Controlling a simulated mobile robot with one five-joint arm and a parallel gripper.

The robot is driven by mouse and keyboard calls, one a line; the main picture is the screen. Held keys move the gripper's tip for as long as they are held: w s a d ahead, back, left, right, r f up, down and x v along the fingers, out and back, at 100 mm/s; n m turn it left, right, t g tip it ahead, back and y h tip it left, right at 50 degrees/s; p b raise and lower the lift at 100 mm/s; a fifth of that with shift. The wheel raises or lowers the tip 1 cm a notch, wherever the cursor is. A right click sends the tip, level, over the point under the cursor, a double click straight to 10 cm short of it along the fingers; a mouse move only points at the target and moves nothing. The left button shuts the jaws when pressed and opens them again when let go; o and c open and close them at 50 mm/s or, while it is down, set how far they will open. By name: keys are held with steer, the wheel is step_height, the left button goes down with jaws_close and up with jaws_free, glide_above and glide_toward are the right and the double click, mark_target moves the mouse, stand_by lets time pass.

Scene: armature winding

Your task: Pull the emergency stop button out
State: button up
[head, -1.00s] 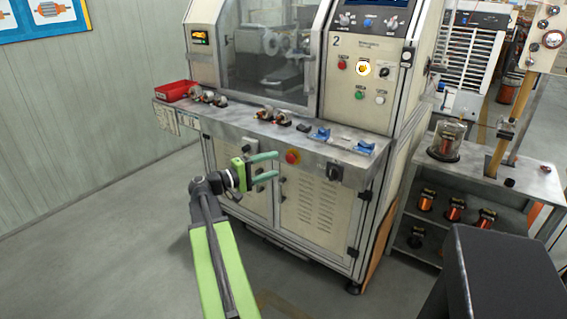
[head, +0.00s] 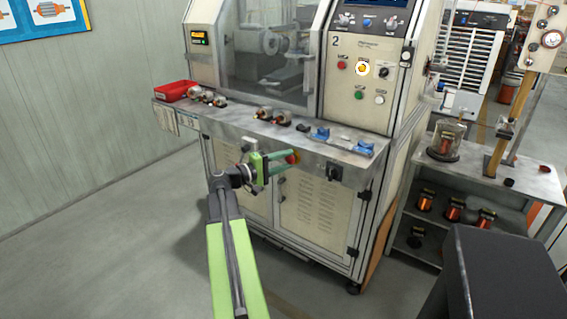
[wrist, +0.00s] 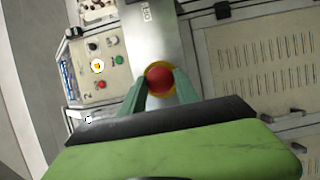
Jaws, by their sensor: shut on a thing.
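The emergency stop button (head: 292,158) is a red mushroom head on the front apron of the machine's worktop. In the wrist view the red button (wrist: 160,80) shows with a yellow ring around it. My gripper (head: 294,158) reaches it with its two green fingers, one on each side of the red head. In the wrist view my gripper (wrist: 160,83) is shut on the button, with the fingers against its left and right sides. In the head view the fingers partly hide the button.
The steel worktop (head: 230,116) carries a red bin (head: 176,91), several small motor parts and blue fixtures (head: 362,147). A black knob (head: 334,172) sits on the apron to the right of the button. A shelf (head: 480,162) with copper spools stands at the right.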

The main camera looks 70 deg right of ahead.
jaws_close()
steer(key=shift+a, duration=0.1)
stand_by(0.8)
steer(key=shift+w+a, duration=0.15)
steer(key=shift+a, duration=0.35)
steer(key=o, duration=1)
jaws_free()
steer(key=shift+c, duration=0.2)
steer(key=shift+o, duration=0.2)
steer(key=shift+w, duration=0.1)
